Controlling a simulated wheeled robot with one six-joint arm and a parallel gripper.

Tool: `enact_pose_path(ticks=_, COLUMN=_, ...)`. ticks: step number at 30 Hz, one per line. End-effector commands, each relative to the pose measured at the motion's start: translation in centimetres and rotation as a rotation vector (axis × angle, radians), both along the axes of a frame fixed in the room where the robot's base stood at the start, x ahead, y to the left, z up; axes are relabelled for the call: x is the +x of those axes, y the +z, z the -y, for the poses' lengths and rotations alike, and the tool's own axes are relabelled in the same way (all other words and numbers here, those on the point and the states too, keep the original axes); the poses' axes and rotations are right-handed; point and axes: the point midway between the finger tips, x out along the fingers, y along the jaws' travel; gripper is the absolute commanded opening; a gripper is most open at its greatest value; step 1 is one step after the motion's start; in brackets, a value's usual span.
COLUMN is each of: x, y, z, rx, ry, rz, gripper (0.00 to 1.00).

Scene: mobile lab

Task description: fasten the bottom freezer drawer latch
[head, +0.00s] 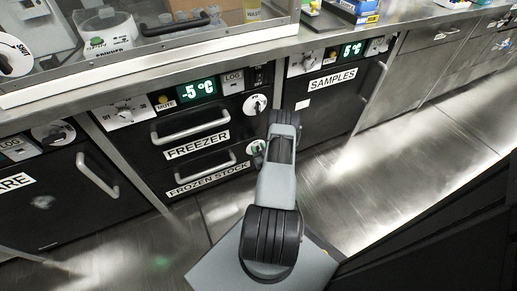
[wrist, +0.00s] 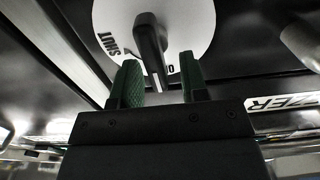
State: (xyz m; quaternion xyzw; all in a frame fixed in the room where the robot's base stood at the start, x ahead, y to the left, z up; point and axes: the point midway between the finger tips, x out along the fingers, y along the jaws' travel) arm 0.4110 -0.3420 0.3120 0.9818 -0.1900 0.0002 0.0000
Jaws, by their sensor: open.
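The freezer (head: 200,125) has an upper drawer and a bottom drawer (head: 205,162) labelled FROZEN STOCK; both look closed. The bottom drawer's latch (head: 257,146) is a white dial at its right end, partly hidden by my arm in the head view. In the wrist view the latch dial (wrist: 190,25) fills the top, with SHUT at left and a partly covered O at right. Its dark handle (wrist: 148,40) points down toward my gripper (wrist: 160,80). My gripper is open, with one green finger on each side of the handle's end; contact cannot be told.
The upper drawer has its own latch dial (head: 255,105) and a bar handle (head: 190,127) above. A SAMPLES cabinet (head: 335,90) stands at right, another cabinet (head: 60,185) at left. The counter (head: 150,72) overhangs them. Floor (head: 400,170) is free at right.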

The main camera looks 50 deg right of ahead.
Motion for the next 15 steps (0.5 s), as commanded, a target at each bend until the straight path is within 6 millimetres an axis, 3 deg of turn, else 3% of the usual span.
enact_pose_path(ticks=2, x=0.00, y=0.00, z=-0.02, rx=0.000, ry=0.000, rz=0.000, gripper=0.35)
enact_pose_path(ticks=12, x=-0.10, y=-0.04, z=0.06, rx=0.000, ry=-0.002, rz=-0.001, gripper=0.02)
enact_pose_path(ticks=15, x=-0.12, y=-0.08, z=0.06, rx=0.002, ry=-0.002, rz=-0.001, gripper=0.00)
